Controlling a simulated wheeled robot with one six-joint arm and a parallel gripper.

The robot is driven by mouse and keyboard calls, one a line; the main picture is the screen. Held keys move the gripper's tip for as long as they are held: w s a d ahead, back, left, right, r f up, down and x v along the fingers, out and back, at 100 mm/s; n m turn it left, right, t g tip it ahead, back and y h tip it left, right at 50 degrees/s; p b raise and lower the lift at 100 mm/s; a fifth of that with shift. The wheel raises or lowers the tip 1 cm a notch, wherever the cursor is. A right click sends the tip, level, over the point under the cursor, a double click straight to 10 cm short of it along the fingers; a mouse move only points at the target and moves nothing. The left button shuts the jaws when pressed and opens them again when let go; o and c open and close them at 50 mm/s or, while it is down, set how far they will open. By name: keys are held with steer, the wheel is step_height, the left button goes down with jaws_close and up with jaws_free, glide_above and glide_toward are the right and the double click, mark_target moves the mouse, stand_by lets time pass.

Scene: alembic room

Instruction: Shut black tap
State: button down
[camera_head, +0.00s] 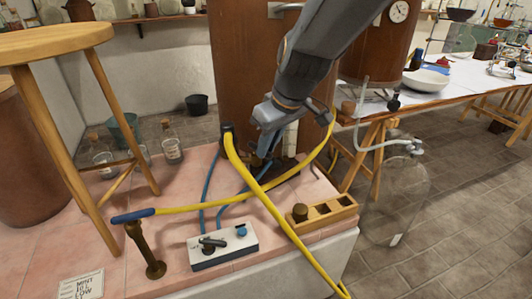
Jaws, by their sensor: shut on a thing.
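A small white block (222,251) on the pink tiled top carries a black tap (211,242) with a lever and a blue knob (241,231). My gripper (265,152) points down behind the block, up and to the right of it in the picture, apart from the black tap. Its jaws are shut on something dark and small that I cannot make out. A blue hose (234,197) runs from the block up toward the gripper tips. A second blue hose (205,190) rises to the left of it.
A yellow hose (262,196) crosses in front of my gripper. A brass stand (145,250) and a wooden stool (95,140) stand left.

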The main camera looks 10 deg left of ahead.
steer(key=shift+w+d+n+b, duration=0.1)
steer(key=shift+n+b, duration=0.3)
steer(key=shift+b, duration=0.2)
steer(key=c, duration=1.7)
jaws_free()
steer(key=shift+v, duration=3.9)
steer(key=shift+w, duration=0.15)
